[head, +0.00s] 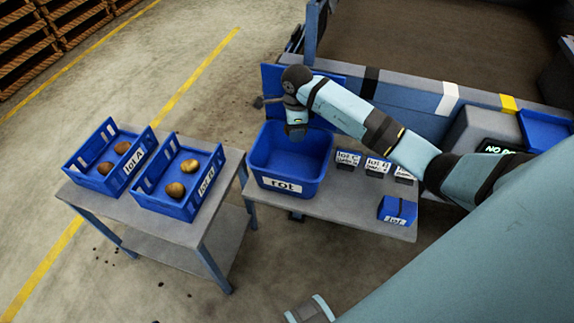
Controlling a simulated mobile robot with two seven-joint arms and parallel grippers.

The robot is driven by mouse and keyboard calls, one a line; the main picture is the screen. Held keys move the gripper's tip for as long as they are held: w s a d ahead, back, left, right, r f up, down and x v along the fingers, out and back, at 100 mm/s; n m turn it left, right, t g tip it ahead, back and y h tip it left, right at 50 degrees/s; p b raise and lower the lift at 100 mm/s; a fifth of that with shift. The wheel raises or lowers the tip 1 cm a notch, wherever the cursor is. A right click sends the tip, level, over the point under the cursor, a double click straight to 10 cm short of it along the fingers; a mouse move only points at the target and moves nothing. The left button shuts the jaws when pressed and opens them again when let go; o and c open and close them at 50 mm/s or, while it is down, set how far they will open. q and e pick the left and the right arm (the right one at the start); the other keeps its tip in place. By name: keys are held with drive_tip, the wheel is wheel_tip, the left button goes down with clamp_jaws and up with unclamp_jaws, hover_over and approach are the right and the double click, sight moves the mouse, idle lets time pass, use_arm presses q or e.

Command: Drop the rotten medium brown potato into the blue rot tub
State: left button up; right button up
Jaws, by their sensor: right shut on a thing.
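The blue rot tub (312,188) stands on the grey bench, with a white "rot" label on its front. My right gripper (297,137) points down over the back part of the tub's opening. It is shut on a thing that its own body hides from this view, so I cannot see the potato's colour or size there. No potato shows on the part of the tub's floor that I can see. My left gripper cannot be made out.
Left of the tub, a side table (213,228) bears a lot A crate (77,168) and another labelled crate (146,194), both with potatoes. Right of the tub are small labelled boxes (376,168) and a blue box (397,210). Grader machinery stands behind.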

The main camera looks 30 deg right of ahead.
drive_tip(key=o, duration=0.9)
drive_tip(key=shift+o, duration=0.7)
use_arm(q)
drive_tip(key=shift+s+a+f, duration=0.1)
drive_tip(key=shift+a+f, duration=0.1)
drive_tip(key=shift+f, duration=0.05)
drive_tip(key=shift+f, duration=0.1)
use_arm(e)
drive_tip(key=shift+r, duration=0.1)
use_arm(q)
drive_tip(key=shift+r, duration=0.25)
use_arm(e)
wheel_tip(320, 180, up, 14)
drive_tip(key=shift+f, duration=0.2)
